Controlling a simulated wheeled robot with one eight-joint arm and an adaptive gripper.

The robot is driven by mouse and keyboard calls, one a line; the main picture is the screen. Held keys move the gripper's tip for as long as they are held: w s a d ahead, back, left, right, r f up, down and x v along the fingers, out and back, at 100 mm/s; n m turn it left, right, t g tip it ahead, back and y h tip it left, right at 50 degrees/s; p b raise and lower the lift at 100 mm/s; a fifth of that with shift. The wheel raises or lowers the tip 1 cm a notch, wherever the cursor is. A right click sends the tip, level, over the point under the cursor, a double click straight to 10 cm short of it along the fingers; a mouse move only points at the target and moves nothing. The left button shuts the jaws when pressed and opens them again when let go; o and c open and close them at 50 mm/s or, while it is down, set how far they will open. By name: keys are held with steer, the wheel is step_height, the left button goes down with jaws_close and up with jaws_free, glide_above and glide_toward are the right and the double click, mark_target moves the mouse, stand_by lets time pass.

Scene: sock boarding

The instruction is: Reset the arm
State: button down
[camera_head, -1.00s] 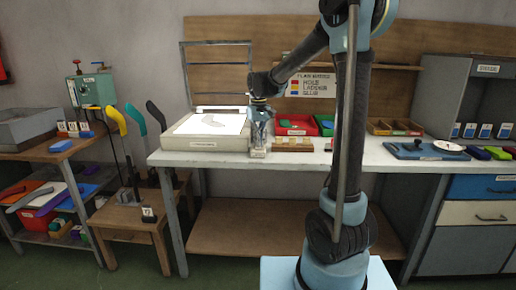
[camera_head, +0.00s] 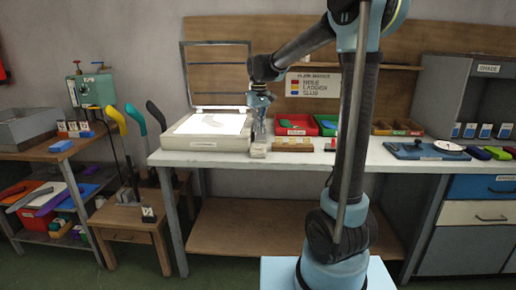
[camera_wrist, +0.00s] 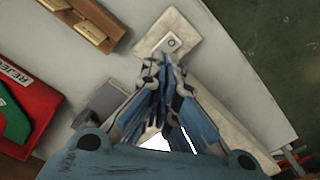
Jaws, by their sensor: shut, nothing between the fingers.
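My gripper (camera_head: 259,128) hangs fingers down over the white bench (camera_head: 350,158), just right of the light panel (camera_head: 190,142). In the wrist view my gripper (camera_wrist: 160,72) shows its fingertips together with nothing between them. Below the fingertips is a small pale block (camera_head: 258,150) on the bench; in the wrist view this block (camera_wrist: 172,42) has a dark round mark on top. The fingers appear to be above the block and apart from it.
A wooden holder with brass pieces (camera_head: 293,145) stands right of the block. Red (camera_head: 292,125) and green (camera_head: 328,122) bins are behind it. A raised frame (camera_head: 215,75) stands behind the light panel. A blue board (camera_head: 425,150) lies farther right.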

steer(key=shift+r, duration=0.65)
steer(key=shift+s, duration=0.1)
steer(key=s+d+f+m+t, duration=0.1)
steer(key=s+d+f+m, duration=0.15)
steer(key=s+d, duration=1.15)
steer(key=s+d+f+m, duration=0.1)
steer(key=s+d+f, duration=0.1)
steer(key=s+f, duration=0.3)
steer(key=s+d+f+m, duration=0.1)
steer(key=s+d+f, duration=0.2)
steer(key=s+f, duration=0.2)
steer(key=s+d+f+m+t, duration=0.1)
steer(key=s+d+f, duration=0.1)
steer(key=s+f, duration=0.2)
steer(key=s, duration=0.3)
steer(key=shift+s+d+f, duration=0.25)
steer(key=shift+s+f, duration=0.05)
steer(key=shift+f, duration=0.1)
